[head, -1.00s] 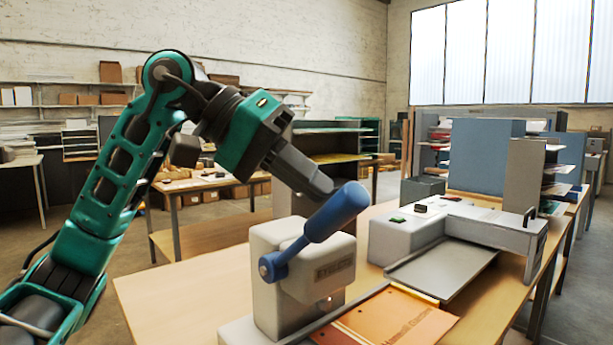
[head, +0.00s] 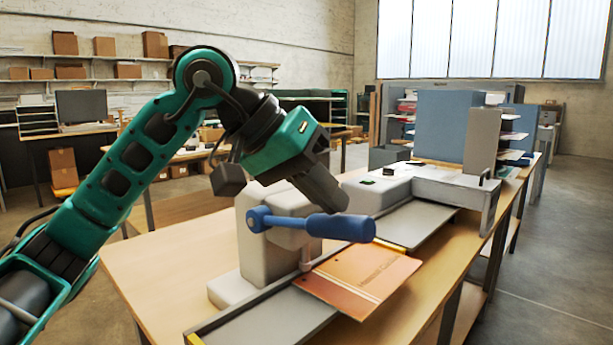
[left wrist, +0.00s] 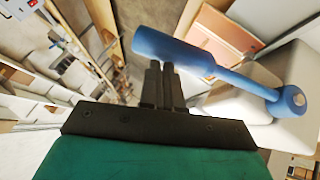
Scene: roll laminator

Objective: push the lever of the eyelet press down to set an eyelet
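The eyelet press (head: 262,250) is a pale grey block on the wooden table. Its blue lever (head: 340,228) points right, close to level, dipping slightly toward the grip. My left gripper (head: 337,203) comes from above left, with its fingertips at the top of the lever's grip. In the left wrist view, the two dark fingers (left wrist: 160,72) are together with nothing between them, and their tips meet the edge of the blue lever (left wrist: 175,50). Exact contact is hard to tell. An orange card (head: 358,278) lies at the press's base, under the lever. My right gripper is out of view.
A grey laminator (head: 440,188) with a flat tray (head: 418,224) stands behind the press. Blue-grey panels and a paper rack (head: 510,135) stand farther back. A long grey guide rail (head: 270,315) runs along the table's front. Bare tabletop (head: 150,255) lies left of the press.

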